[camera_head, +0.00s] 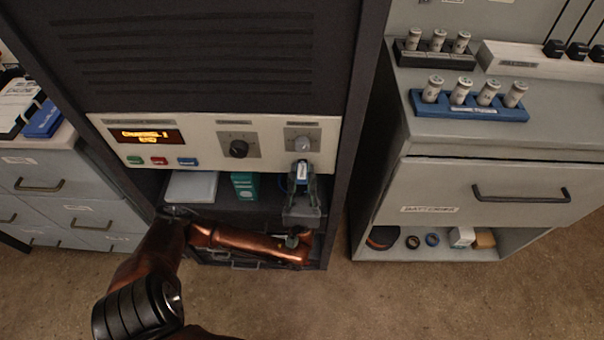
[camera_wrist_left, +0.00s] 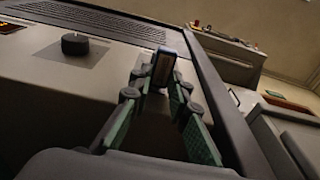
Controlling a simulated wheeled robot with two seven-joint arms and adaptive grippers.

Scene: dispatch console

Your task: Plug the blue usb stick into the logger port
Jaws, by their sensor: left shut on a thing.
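My left gripper (camera_head: 302,184) reaches in front of the console's lower right part, below the pale control panel (camera_head: 215,126). It is shut on the blue usb stick (camera_head: 302,171), whose face bears a pale label. In the left wrist view the stick (camera_wrist_left: 162,67) stands upright between the two fingertips (camera_wrist_left: 157,76). My right gripper is not in view.
The panel also has a lit display (camera_head: 146,136), coloured buttons and a black knob (camera_head: 238,149). A teal box (camera_head: 244,186) and a pale box (camera_head: 191,187) stand on the shelf below. A grey cabinet (camera_head: 450,190) with battery racks is at right.

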